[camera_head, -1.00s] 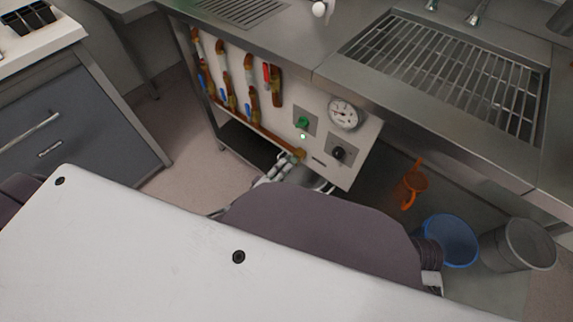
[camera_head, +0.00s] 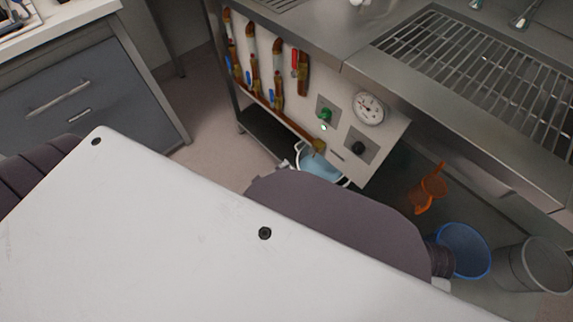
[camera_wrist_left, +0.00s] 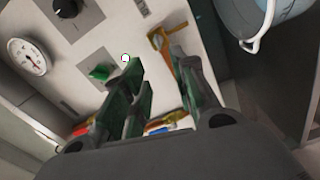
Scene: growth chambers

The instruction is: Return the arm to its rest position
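My left gripper (camera_wrist_left: 156,62) shows in the left wrist view with its two dark green fingers apart and nothing between them. It points toward the pale control panel (camera_wrist_left: 95,28), and I see no contact with it. In the head view I cannot make out the left gripper; my own white body panel and grey arm links cover the lower part. The control panel (camera_head: 300,108) there has a green knob (camera_head: 326,115), a small lit light (camera_head: 323,128), a black knob (camera_head: 358,148) and a round gauge (camera_head: 369,109). My right gripper is not in view.
A pale blue bucket (camera_head: 318,165) stands below the panel; it also shows in the wrist view (camera_wrist_left: 232,16). An orange object (camera_head: 430,190), a blue bucket (camera_head: 463,250) and a grey bin (camera_head: 533,265) stand under the metal counter. Grey drawers (camera_head: 88,95) are at left.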

